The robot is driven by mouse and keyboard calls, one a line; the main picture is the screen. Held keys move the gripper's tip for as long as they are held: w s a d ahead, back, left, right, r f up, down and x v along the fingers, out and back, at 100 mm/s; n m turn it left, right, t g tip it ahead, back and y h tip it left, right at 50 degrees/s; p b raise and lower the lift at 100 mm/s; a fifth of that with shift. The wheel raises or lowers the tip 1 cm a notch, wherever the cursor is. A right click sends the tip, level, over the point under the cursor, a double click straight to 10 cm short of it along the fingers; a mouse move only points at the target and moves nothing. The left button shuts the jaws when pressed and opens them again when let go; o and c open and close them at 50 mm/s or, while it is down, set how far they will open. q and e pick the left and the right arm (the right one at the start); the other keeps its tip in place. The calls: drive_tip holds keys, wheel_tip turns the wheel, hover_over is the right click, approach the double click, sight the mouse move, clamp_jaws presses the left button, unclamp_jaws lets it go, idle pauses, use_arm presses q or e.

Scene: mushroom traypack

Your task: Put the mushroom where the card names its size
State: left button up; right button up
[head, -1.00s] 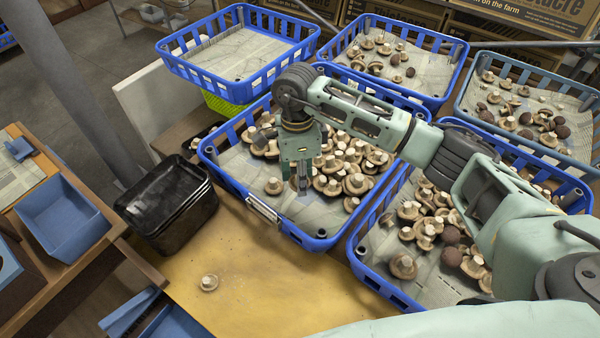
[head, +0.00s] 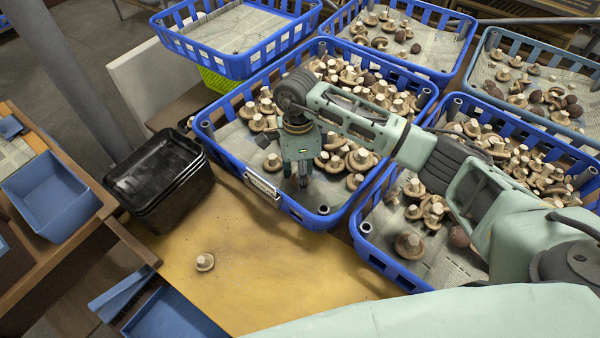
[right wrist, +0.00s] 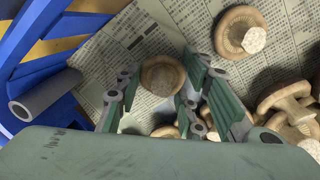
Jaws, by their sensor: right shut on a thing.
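My right gripper (head: 303,181) reaches down inside the blue crate (head: 222,165), close to its near wall. In the right wrist view my right gripper (right wrist: 160,92) is shut on a brown mushroom (right wrist: 162,74), held between its fingers over the newspaper lining. In the head view the held mushroom is mostly hidden by the fingers. A white card (head: 262,187) hangs on the near rim of this crate; its writing is too small to read. Another mushroom (head: 205,262) lies alone, stem up, on the yellow table (head: 250,280). My left gripper is not in view.
Several mushrooms (head: 362,160) fill the crate's right and far parts. Blue crates with mushrooms stand to the right and behind; an empty-looking one (head: 205,62) stands at back left. Black stacked trays (head: 160,180) and a blue box (head: 50,200) stand left.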

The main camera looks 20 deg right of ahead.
idle(0.3)
drive_tip(key=o, duration=0.9)
wheel_tip(320, 180, up, 12)
drive_tip(key=w, duration=0.1)
drive_tip(key=shift+w, duration=0.15)
drive_tip(key=shift+f, duration=0.1)
